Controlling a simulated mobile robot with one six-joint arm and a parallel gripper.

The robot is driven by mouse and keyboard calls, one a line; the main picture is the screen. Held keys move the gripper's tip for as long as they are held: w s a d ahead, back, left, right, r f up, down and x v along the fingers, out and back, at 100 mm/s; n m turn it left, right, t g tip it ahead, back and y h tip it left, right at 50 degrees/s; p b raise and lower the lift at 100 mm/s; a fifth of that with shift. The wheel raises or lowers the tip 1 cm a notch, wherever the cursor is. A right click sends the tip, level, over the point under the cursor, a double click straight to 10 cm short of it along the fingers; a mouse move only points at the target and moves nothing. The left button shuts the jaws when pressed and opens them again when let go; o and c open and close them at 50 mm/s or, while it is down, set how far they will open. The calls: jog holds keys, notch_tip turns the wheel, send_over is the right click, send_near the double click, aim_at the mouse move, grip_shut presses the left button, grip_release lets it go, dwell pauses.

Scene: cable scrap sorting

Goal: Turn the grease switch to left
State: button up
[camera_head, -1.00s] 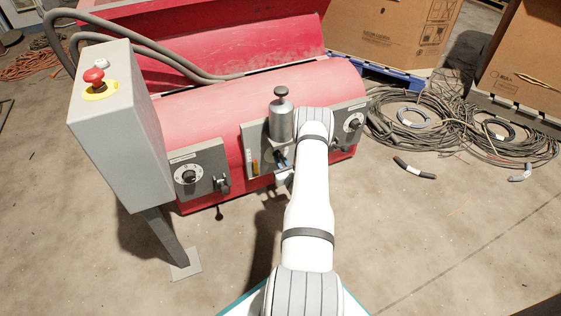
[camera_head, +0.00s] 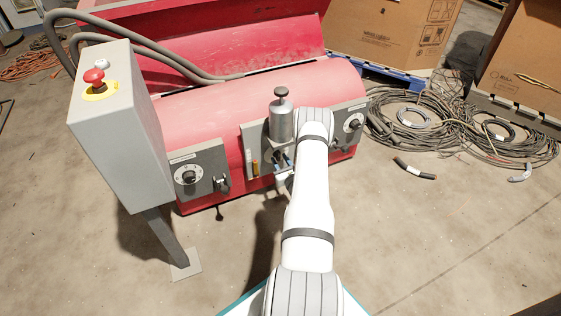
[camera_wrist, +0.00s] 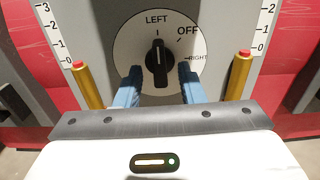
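The grease switch (camera_wrist: 158,64) is a black knob on a round white dial (camera_wrist: 126,46) marked LEFT, OFF and RIGHT. It stands upright in the wrist view, its top end in line with the mark under LEFT. My gripper (camera_wrist: 161,75) is open, with one blue finger on each side of the knob's lower part. Gaps show between knob and fingers. In the head view my gripper (camera_head: 284,162) is small at the panel under the grey grease cylinder (camera_head: 281,124), and the switch cannot be made out there.
Two brass-coloured tubes with red tops (camera_wrist: 87,84) flank the dial, beside number scales. In the head view, a grey control box with a red button (camera_head: 94,76) stands left of the red machine (camera_head: 210,108). Cable coils (camera_head: 408,122) lie right. The floor in front is mostly clear.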

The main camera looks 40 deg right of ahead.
jog(key=p+v, duration=0.2)
jog(key=v, duration=0.5)
jog(key=shift+s+p, duration=0.35)
